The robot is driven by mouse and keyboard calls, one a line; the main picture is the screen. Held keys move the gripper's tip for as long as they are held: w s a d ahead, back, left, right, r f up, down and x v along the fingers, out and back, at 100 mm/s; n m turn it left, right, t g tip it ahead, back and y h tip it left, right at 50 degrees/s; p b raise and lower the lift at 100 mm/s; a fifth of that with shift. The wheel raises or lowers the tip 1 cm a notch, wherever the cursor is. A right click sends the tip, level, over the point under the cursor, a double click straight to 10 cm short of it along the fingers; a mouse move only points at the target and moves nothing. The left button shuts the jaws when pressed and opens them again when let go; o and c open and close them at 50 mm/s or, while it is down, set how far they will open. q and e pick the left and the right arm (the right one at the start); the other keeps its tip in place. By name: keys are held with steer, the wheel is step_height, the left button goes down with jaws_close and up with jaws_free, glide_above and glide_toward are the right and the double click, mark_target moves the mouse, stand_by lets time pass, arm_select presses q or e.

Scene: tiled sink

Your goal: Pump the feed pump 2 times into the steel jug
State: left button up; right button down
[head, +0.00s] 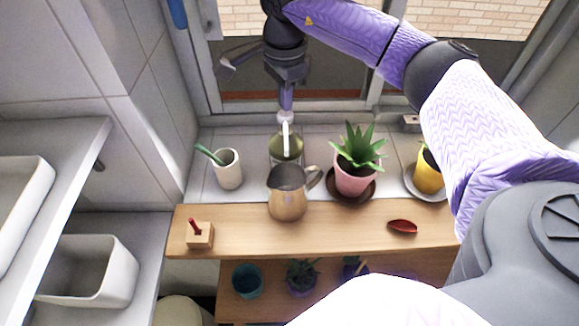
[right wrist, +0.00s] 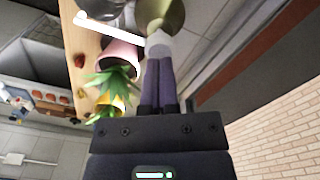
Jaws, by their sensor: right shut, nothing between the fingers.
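The feed pump (head: 287,147) is an olive-green bottle with a white top and a white spout, standing on the tiled sill behind the jug. Its spout points toward the jug. In the right wrist view the pump's white head (right wrist: 158,43) is right at the fingertips, with the spout (right wrist: 105,30) reaching left. The steel jug (head: 288,203) stands upright in front of the pump, its opening beneath the spout's end. My right gripper (head: 286,108) points down over the pump head, shut and empty; it also shows in the right wrist view (right wrist: 159,62). Contact is hard to tell. My left gripper is out of view.
A pink pot with a spiky plant (head: 352,172) stands close right of the jug, and a yellow pot (head: 429,174) farther right. A pale cup (head: 228,170) is on the left. The wooden shelf (head: 340,228) holds a wooden block (head: 199,236) and a red dish (head: 402,227).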

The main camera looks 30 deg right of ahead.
mark_target(286, 113)
steer(key=shift+f+b, duration=1)
steer(key=shift+f, duration=0.55)
step_height(286, 113, up, 4)
steer(key=p, duration=0.3)
steer(key=shift+r+p, duration=0.15)
steer(key=shift+p, duration=0.15)
steer(key=shift+f, duration=0.2)
